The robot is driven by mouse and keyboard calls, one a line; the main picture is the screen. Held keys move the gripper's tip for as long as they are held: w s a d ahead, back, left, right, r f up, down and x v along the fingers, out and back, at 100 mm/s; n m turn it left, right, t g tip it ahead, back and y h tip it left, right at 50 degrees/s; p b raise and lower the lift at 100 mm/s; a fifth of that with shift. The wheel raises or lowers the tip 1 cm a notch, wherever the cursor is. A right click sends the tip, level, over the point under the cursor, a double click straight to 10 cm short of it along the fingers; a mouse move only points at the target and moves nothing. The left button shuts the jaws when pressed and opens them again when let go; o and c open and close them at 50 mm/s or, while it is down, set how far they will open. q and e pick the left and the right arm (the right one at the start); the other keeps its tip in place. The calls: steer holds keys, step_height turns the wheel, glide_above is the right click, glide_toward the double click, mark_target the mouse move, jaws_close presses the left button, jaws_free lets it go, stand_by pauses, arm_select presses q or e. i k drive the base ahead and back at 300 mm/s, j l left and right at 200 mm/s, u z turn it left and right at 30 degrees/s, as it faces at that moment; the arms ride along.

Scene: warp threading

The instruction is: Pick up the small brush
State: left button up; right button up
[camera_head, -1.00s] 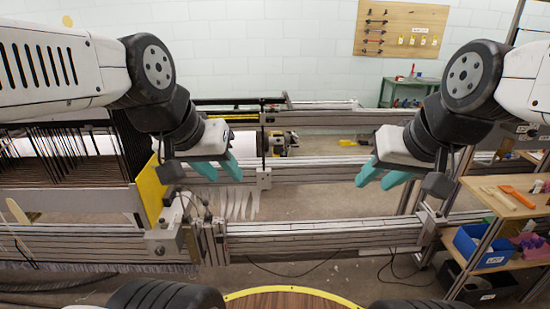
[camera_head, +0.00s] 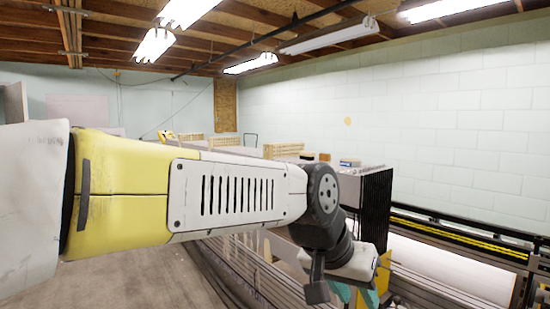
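No small brush shows in the current head view. My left arm reaches across the picture from the left. My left gripper (camera_head: 356,296) is at the bottom, right of the middle, with two teal fingers that show apart. Their lower ends are partly cut off by the picture's edge, and I see nothing held between them. My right gripper is out of the picture.
A dark-sided loom frame (camera_head: 375,205) with a yellow panel stands just beyond my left gripper. A large white roll (camera_head: 455,270) lies at the lower right. A pale block wall (camera_head: 450,130) closes the back right.

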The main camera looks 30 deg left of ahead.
mark_target(304, 156)
steer(key=u, duration=1)
steer(key=i+j, duration=0.35)
steer(key=i, duration=0.25)
